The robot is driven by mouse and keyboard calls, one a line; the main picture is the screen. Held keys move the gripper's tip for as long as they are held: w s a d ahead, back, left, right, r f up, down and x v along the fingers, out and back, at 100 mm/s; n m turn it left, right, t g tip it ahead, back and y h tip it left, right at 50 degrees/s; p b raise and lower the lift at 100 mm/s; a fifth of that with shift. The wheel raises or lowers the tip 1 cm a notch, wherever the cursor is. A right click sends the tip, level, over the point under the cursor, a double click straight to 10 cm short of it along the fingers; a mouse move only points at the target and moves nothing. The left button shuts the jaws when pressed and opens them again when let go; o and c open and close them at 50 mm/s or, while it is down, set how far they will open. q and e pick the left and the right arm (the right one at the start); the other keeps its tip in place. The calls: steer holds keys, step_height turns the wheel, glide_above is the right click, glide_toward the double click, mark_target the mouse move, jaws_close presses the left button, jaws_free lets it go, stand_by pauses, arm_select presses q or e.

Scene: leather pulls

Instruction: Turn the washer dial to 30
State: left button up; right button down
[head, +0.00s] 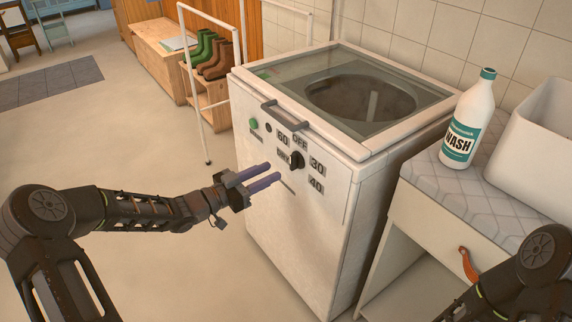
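The washer (300,225) is a white top-loader with a glass lid, standing mid-view. Its black dial (296,160) sits on the sloped front panel among the labels 60, OFF, 30 and 40, plus a small label on its left that is hard to read. The 30 label (317,166) is just right of the dial. I cannot tell which label the dial points to. My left gripper (272,172) is in front of the panel, left of and slightly below the dial, its two purple fingers apart with nothing between them. My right gripper is out of view; only my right arm shows at lower right.
A handle (283,115) juts out above the dial, and a green button (254,124) is at the panel's left. A WASH bottle (468,120) and a white bin (535,150) stand on the counter at right. Open floor lies left of the washer.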

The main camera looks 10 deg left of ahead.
mark_target(290, 162)
arm_select(q)
steer(key=x, duration=0.6)
steer(key=shift+w+d, duration=0.15)
steer(key=shift+w, duration=0.05)
jaws_close()
stand_by(0.4)
